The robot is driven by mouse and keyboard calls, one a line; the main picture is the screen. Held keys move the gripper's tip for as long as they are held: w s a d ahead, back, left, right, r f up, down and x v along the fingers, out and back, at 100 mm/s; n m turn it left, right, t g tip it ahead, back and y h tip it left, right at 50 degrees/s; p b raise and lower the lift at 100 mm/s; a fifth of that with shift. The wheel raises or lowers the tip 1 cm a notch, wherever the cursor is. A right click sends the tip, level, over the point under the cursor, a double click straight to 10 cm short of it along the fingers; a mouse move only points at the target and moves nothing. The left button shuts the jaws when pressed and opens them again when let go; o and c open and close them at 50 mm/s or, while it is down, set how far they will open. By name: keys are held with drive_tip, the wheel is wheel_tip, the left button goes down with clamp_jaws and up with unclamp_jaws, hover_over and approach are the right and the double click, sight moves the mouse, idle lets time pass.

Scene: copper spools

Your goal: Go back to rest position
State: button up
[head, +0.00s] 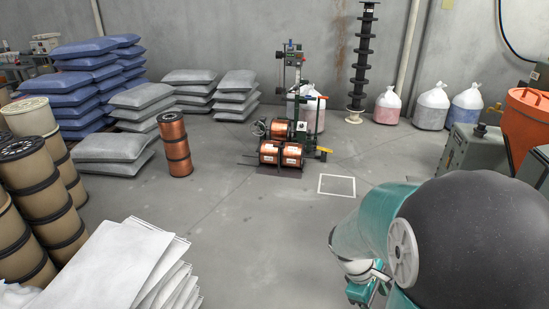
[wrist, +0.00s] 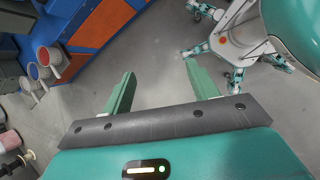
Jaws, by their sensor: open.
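My gripper (wrist: 158,82) shows in the wrist view with its two green fingers spread apart. Nothing is between the fingers, and bare grey floor shows beyond them. In the head view my teal arm with its dark rounded cover fills the lower right, and the gripper's fingers cannot be made out there. Copper spools (head: 281,153) sit on a dark machine at the centre of the head view. A separate stack of copper spools (head: 175,146) stands on the floor to its left. My gripper is apart from all of these.
Large tan spools (head: 32,172) and white sheets (head: 112,262) stand at the left. Grey sacks (head: 113,147) and blue sacks (head: 75,92) are stacked behind. A white floor square (head: 337,194) lies right of the machine. The middle floor is clear. An orange-blue structure (wrist: 100,22) shows in the wrist view.

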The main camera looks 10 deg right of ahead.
drive_tip(key=s+a+r+m+t+y, duration=0.2)
drive_tip(key=a+r+m+t, duration=0.2)
drive_tip(key=a+r, duration=0.4)
drive_tip(key=s+a+r+m+t+y, duration=0.2)
drive_tip(key=a+r+m+t, duration=0.2)
drive_tip(key=a+r, duration=0.4)
wheel_tip(320, 180, up, 4)
drive_tip(key=shift+a+f+m+y, duration=0.1)
drive_tip(key=shift+a+m+y, duration=0.05)
drive_tip(key=shift+m+y, duration=0.2)
